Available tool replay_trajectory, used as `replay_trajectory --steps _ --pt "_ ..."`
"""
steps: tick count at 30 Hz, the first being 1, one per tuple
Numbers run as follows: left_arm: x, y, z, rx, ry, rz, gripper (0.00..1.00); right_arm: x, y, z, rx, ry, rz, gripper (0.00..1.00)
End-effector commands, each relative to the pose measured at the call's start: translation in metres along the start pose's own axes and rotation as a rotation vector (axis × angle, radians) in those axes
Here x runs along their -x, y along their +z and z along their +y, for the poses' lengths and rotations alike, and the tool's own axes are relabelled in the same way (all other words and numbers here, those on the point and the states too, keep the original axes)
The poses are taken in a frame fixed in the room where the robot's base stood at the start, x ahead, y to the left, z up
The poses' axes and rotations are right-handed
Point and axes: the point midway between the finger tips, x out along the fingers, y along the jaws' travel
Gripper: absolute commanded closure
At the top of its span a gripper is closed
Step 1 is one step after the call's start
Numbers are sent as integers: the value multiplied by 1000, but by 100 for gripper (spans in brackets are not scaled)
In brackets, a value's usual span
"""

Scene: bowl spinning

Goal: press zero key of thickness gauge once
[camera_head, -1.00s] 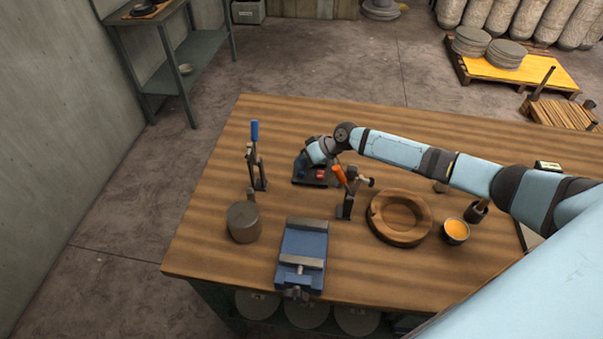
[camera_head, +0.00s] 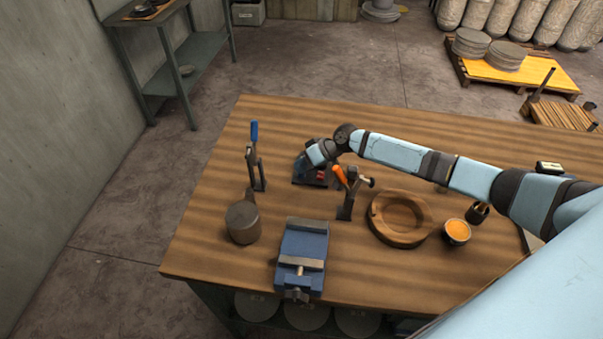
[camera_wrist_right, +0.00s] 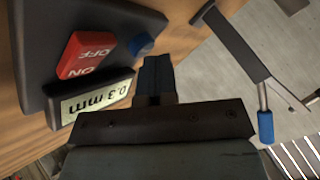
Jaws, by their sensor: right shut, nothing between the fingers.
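The thickness gauge (camera_wrist_right: 85,20) is a dark box with a red ON/OFF switch (camera_wrist_right: 86,54), a display (camera_wrist_right: 92,98) reading 0.3 mm, and a round blue key (camera_wrist_right: 141,44). No label shows on the blue key. In the head view the gauge (camera_head: 318,182) lies near the table's middle, partly hidden by my right arm. My right gripper (camera_wrist_right: 157,64) is shut and empty, its tips close beside the blue key in the wrist view. I cannot tell whether they touch it. In the head view the right gripper (camera_head: 303,165) is over the gauge's left part. My left gripper is not in view.

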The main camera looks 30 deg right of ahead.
Motion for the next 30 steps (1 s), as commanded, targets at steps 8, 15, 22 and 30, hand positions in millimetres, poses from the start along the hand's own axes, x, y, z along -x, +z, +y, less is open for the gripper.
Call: replay_trajectory --steps 8,15,22,30 --pt "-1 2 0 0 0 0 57 -2 2 1 0 0 -1 100" --pt "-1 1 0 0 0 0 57 -1 1 1 0 0 -2 100" --pt "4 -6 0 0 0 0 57 7 -4 -5 0 0 -2 100" --pt "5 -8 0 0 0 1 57 10 -6 -8 0 0 -2 100"
